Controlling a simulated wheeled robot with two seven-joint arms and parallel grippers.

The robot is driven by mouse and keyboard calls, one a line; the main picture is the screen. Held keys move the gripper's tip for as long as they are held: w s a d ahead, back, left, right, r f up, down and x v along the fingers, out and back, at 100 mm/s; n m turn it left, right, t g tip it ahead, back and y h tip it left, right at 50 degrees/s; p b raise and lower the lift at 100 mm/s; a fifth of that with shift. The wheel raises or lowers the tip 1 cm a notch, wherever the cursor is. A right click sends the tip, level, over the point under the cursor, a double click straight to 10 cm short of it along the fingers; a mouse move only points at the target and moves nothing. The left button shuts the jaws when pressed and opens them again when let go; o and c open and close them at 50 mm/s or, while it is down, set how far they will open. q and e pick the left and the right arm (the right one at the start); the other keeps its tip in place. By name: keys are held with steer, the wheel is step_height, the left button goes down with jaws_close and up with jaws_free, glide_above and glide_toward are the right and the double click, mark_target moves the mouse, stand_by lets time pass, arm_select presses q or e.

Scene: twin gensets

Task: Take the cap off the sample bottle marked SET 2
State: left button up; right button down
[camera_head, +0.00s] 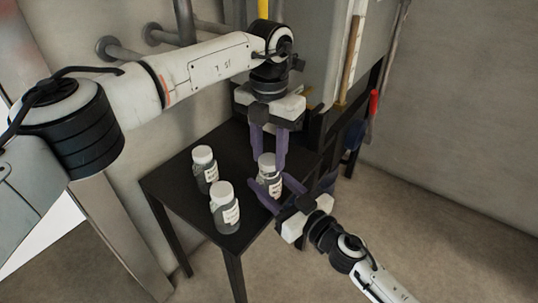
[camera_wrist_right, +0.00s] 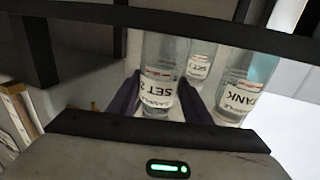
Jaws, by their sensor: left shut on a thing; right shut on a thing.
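The sample bottle marked SET 2 (camera_wrist_right: 158,92) is clear with a white label, and its lettering appears upside down in the right wrist view. In the head view this bottle (camera_head: 272,184) stands upright at the right side of the small black table, with its white cap (camera_head: 267,161) on top. My right gripper (camera_head: 279,193) is shut on the bottle's body from the front right. My left gripper (camera_head: 267,156) comes from above, its purple fingers shut on the cap. The fingers hide part of the cap and label.
Two more white-capped bottles stand on the black table (camera_head: 176,180), one at the back (camera_head: 205,170) and one nearer the front (camera_head: 225,208). The right wrist view shows a TANK bottle (camera_wrist_right: 236,92) and another SET bottle (camera_wrist_right: 201,62), its number unclear. A grey wall and cabinet stand behind.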

mark_target(269, 159)
arm_select(q)
steer(key=shift+r, duration=0.5)
steer(key=shift+r, duration=2)
arm_select(e)
steer(key=c, duration=0.9)
jaws_free()
steer(key=shift+s, duration=0.1)
